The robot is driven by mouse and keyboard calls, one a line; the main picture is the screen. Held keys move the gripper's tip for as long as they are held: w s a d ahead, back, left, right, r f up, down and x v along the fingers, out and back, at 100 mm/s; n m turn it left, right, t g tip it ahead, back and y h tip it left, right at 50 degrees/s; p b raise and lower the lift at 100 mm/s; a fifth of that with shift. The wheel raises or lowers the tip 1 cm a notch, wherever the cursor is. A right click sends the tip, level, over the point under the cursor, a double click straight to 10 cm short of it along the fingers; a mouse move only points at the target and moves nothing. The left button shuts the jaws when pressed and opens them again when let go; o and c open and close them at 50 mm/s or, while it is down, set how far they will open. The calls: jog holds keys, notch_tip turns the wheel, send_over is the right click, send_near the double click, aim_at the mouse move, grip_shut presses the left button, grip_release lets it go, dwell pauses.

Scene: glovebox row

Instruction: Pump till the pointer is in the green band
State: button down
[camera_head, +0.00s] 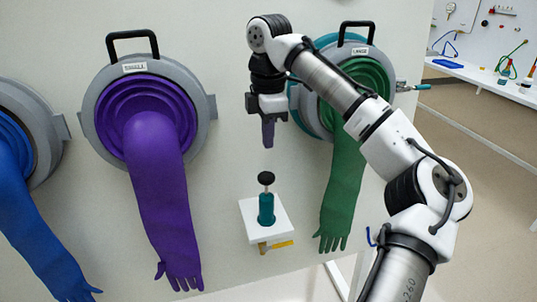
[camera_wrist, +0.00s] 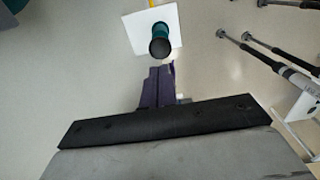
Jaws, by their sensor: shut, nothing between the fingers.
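The pump is a teal cylinder (camera_head: 266,208) with a black round knob (camera_head: 266,178) on top. It stands upright on a small white shelf (camera_head: 250,217) fixed to the wall panel. My gripper (camera_head: 268,146) points down, shut and empty, above the knob with a clear gap between them. In the wrist view the gripper's fingers (camera_wrist: 157,88) are together, and the black knob (camera_wrist: 160,47) shows just beyond their tips. A yellow part (camera_head: 283,244) sticks out under the shelf.
A port with a purple glove (camera_head: 160,190) hangs left of the pump, and a blue glove (camera_head: 35,225) hangs farther left. A port with a green glove (camera_head: 343,190) is close on the right, partly behind my arm. A bench (camera_head: 480,78) stands at the back right.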

jog(key=shift+r, duration=0.8)
dwell(1.9)
jog(key=s+a+f+m+t+y+b, duration=0.2)
jog(key=s+a+m+t+y+b, duration=0.25)
jog(key=a+t, duration=0.2)
jog(key=s+d+f+m+t+b, duration=0.2)
jog(key=s+d+m+t+b, duration=0.2)
jog(key=m, duration=0.9)
jog(key=s+d+t, duration=0.3)
jog(key=d+t, duration=0.1)
jog(key=d, duration=0.1)
jog(key=shift+s+d+f, duration=0.2)
jog(key=shift+d, duration=0.1)
jog(key=shift+w, duration=0.15)
